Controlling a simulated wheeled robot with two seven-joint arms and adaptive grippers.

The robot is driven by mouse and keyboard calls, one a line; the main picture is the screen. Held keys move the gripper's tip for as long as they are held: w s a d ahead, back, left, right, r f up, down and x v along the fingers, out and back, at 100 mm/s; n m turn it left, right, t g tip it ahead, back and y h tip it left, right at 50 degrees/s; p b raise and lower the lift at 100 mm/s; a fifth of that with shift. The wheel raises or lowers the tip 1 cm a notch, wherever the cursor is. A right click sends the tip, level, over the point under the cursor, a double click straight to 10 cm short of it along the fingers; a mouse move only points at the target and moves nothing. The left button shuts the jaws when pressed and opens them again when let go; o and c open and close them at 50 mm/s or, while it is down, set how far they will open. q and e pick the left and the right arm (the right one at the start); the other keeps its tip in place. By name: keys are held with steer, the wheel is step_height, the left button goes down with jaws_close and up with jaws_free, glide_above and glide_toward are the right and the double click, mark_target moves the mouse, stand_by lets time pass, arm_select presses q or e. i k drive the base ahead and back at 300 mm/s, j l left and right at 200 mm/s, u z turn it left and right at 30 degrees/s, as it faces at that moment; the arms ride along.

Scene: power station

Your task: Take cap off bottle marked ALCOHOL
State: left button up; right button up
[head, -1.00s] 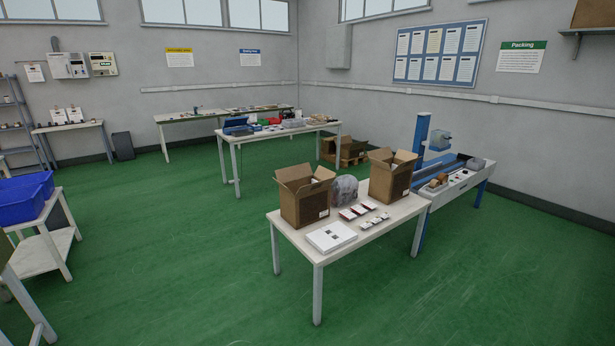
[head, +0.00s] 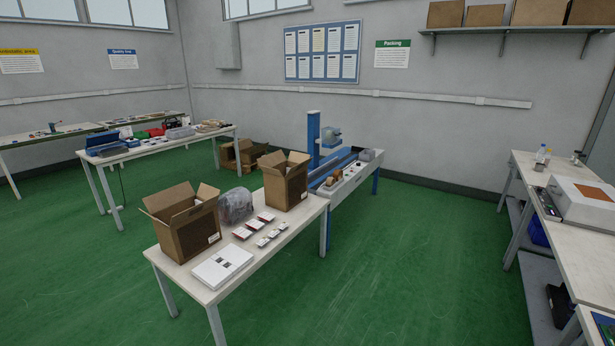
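Two small bottles stand at the far end of the workbench on the right. Neither of my grippers is in the head view.
The right workbench (head: 533,172) also carries a white box-like device (head: 580,203). A packing table (head: 262,258) with open cardboard boxes (head: 183,222) stands in the middle, joined by a blue machine (head: 314,140). Green floor (head: 430,270) is clear between packing table and right workbench.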

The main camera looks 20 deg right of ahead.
mark_target(541, 152)
steer(key=i+l+z, duration=0.3)
steer(key=z, duration=0.15)
steer(key=i+l+z, duration=0.25)
steer(key=z, duration=0.2)
steer(key=i+z, duration=0.45)
steer(key=i, duration=4.5)
steer(key=i+l+z, duration=0.2)
steer(key=i, duration=0.6)
steer(key=j, duration=0.1)
